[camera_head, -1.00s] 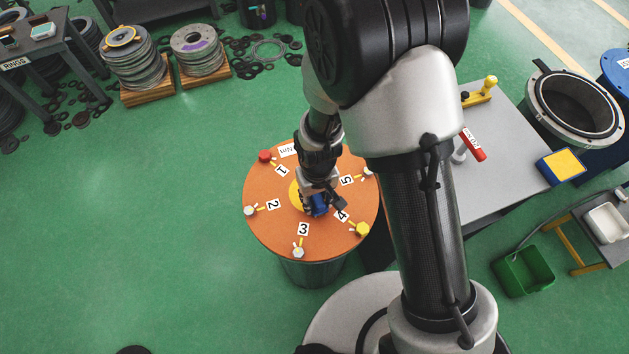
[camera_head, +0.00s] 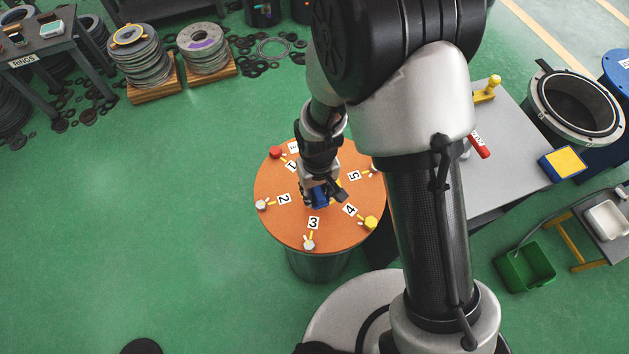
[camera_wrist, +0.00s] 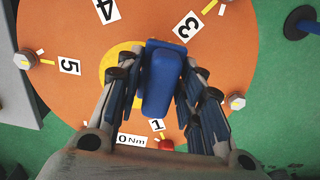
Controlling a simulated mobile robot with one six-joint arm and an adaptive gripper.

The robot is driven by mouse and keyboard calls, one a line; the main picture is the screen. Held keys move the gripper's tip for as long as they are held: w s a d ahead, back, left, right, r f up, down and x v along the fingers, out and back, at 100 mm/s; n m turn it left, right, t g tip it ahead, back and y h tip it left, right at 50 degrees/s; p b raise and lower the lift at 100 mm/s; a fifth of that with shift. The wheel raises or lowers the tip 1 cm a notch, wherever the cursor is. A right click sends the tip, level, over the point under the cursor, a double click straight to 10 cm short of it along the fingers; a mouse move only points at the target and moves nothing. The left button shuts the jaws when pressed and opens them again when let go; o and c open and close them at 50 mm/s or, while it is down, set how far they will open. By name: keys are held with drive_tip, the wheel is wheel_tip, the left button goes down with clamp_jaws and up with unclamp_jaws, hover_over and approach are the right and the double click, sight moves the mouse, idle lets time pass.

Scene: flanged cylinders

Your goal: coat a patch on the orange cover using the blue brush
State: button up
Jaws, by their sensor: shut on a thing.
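The round orange cover (camera_head: 284,222) lies on top of a grey drum, with number labels and bolts around its rim. A yellow patch shows at its middle in the wrist view (camera_wrist: 108,66), partly hidden by the brush and fingers. The blue brush (camera_head: 320,198) is over the middle of the cover; it also shows in the wrist view (camera_wrist: 160,85). My gripper (camera_wrist: 160,72) is shut on the brush, with a finger on each side. I cannot tell whether the bristles touch the cover, as they are hidden.
A red-headed bolt (camera_head: 276,152) and a yellow one (camera_head: 370,222) stand on the rim, with pale ones between. A grey table (camera_head: 505,170) with a red-handled tool (camera_head: 479,146) stands to the right. Ring stacks (camera_head: 143,65) stand at the back left. The green floor at left is clear.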

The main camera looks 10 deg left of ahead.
drive_tip(key=shift+w+a+r+p, duration=0.15)
drive_tip(key=shift+r+p, duration=0.4)
drive_tip(key=shift+r, duration=0.4)
drive_tip(key=shift+r+p, duration=0.95)
drive_tip(key=shift+r, duration=0.45)
